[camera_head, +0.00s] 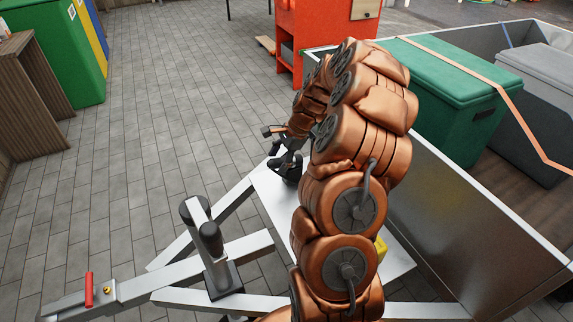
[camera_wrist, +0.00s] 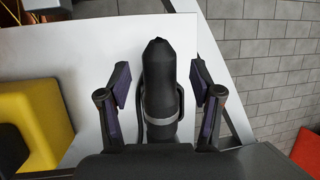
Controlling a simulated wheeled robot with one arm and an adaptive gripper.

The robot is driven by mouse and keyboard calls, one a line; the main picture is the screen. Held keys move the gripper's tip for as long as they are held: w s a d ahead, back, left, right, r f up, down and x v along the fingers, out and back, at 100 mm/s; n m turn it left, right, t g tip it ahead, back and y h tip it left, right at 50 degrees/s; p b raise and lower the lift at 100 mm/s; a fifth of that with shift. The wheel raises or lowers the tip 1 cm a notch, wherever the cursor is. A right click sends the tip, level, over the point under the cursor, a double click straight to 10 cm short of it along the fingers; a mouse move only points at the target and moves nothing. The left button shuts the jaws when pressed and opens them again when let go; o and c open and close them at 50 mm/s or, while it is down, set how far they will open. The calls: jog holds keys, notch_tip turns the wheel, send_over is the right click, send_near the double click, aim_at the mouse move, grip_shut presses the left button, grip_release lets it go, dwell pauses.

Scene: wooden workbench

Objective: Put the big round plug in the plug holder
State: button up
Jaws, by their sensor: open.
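A black rounded thing with a grey band (camera_wrist: 160,85), which looks like the big round plug, lies over the white plate in the wrist view. My gripper (camera_wrist: 161,90) is open, with one finger on either side of it and a visible gap on both sides. In the head view my gripper (camera_head: 280,150) is low over the white plate (camera_head: 268,196), close to a black thing (camera_head: 288,170) that may be the same plug. My arm hides much of the plate. I cannot make out the plug holder for certain.
The white plate also shows in the wrist view (camera_wrist: 85,60). A yellow block (camera_head: 380,247) stands behind my arm and shows in the wrist view (camera_wrist: 40,110). The metal drawbar (camera_head: 180,282) carries an upright black-topped post (camera_head: 208,238) and a red handle (camera_head: 89,290). A metal-sided trailer (camera_head: 470,220) stands right.

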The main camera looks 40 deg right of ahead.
aim_at(278, 160)
jog(key=shift+c, duration=0.2)
jog(key=shift+f, duration=0.1)
grip_shut()
dwell(0.5)
notch_tip(278, 160, up, 4)
jog(key=shift+f+p, duration=0.25)
jog(key=shift+p, duration=0.5)
jog(key=shift+s+a+r, duration=0.1)
jog(key=shift+a+r, duration=0.05)
jog(key=shift+a, duration=0.05)
jog(key=s+a+p, duration=0.1)
jog(key=s+a, duration=0.3)
jog(key=a, duration=0.2)
jog(key=s+a+r+p, duration=0.1)
jog(key=s+a+p, duration=0.1)
jog(key=s+a, duration=0.2)
jog(key=a, duration=0.3)
jog(key=shift+a, duration=0.25)
